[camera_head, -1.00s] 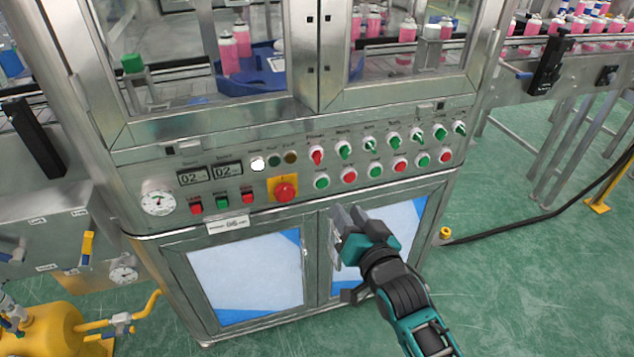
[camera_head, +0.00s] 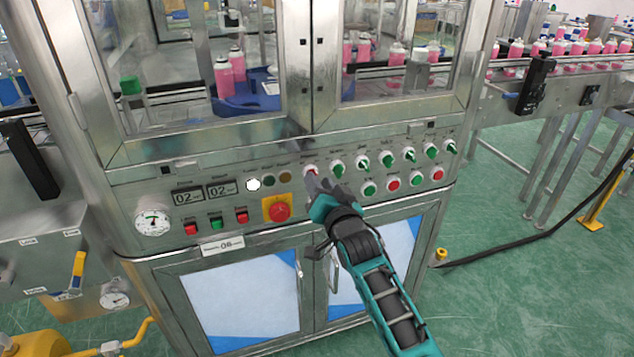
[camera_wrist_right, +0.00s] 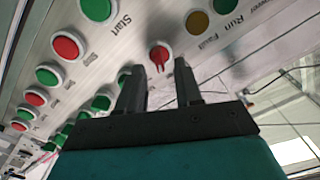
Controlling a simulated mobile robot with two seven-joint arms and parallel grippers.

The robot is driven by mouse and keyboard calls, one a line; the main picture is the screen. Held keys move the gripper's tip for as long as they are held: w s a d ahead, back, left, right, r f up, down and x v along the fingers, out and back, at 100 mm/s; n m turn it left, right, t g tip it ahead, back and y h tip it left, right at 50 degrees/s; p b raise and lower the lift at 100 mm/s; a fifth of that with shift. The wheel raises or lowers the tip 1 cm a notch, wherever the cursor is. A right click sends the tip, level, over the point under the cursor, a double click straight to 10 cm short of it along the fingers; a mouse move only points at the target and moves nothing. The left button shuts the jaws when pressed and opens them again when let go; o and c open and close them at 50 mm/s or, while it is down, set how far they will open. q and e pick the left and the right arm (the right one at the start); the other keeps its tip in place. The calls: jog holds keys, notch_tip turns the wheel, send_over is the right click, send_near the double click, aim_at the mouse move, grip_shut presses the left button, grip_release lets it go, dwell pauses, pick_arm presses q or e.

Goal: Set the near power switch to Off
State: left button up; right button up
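The red rotary switch (camera_head: 311,170) is at the left end of the upper row of knobs on the machine's front panel; its label is too small to read. In the right wrist view the red switch (camera_wrist_right: 160,53) shows just beyond and between the fingertips, with its handle pointing toward the gripper. My right gripper (camera_head: 315,184) is just below and in front of the switch, partly covering it in the head view. In the wrist view its two fingers (camera_wrist_right: 159,72) are apart with nothing between them. Contact with the switch cannot be told. My left gripper is not in view.
Several green-handled switches (camera_head: 363,161) continue the row to the right. Green and red push buttons (camera_head: 369,190) sit below them. A red emergency stop (camera_head: 279,211) on a yellow plate is to the left. The glass doors above and cabinet doors below are shut.

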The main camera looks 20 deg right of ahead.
jog(key=shift+w, duration=1.15)
jog(key=shift+c, duration=0.2)
grip_shut()
